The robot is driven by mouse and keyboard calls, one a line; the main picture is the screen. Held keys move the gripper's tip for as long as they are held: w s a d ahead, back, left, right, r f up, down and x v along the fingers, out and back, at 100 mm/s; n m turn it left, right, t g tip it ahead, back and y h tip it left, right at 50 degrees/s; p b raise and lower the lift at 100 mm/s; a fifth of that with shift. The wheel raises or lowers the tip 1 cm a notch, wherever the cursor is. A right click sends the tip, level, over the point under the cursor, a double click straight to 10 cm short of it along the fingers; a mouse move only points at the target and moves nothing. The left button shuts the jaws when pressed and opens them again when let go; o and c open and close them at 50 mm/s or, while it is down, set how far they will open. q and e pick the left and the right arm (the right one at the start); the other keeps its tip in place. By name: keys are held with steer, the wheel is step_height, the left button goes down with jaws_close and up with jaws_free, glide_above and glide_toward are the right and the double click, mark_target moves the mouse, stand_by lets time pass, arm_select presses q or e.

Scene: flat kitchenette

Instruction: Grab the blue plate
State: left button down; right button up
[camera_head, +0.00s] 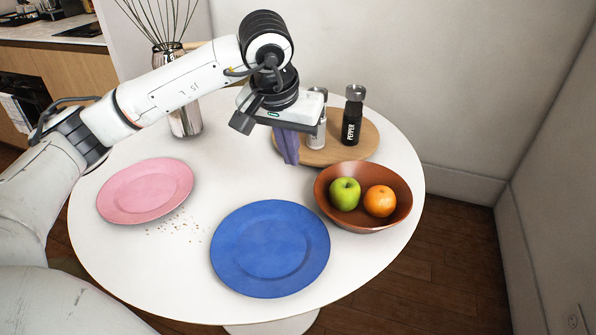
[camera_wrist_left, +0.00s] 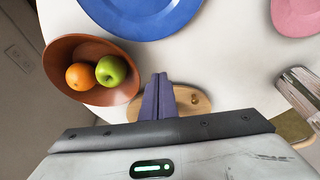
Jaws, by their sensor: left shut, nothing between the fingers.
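The blue plate (camera_head: 270,248) lies flat and empty near the front of the round white table. It also shows at the top edge of the left wrist view (camera_wrist_left: 140,15), partly cut off. My left gripper (camera_head: 287,150) is above the back part of the table, by the wooden board, well behind the plate and apart from it. Its purple fingers (camera_wrist_left: 158,98) point down and are shut with nothing between them. My right gripper is in neither view.
A brown bowl (camera_head: 362,218) with a green apple (camera_head: 345,194) and an orange (camera_head: 380,201) stands right of the plate. A pink plate (camera_head: 146,190) and crumbs (camera_head: 173,228) are to the left. A pepper mill (camera_head: 352,118) stands on the wooden board (camera_head: 350,147). A metal vase (camera_head: 186,117) stands behind.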

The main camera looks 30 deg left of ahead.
arm_select(q)
steer(key=b+x, duration=0.1)
steer(key=x, duration=0.8)
steer(key=shift+s+d, duration=0.15)
steer(key=shift+s+d+f, duration=0.1)
steer(key=shift+s+f, duration=0.1)
steer(key=shift+s, duration=0.05)
steer(key=shift+s+d+r, duration=0.1)
steer(key=shift+s+d, duration=0.05)
steer(key=shift+s, duration=0.6)
steer(key=shift+s+d, duration=0.2)
steer(key=shift+s, duration=0.6)
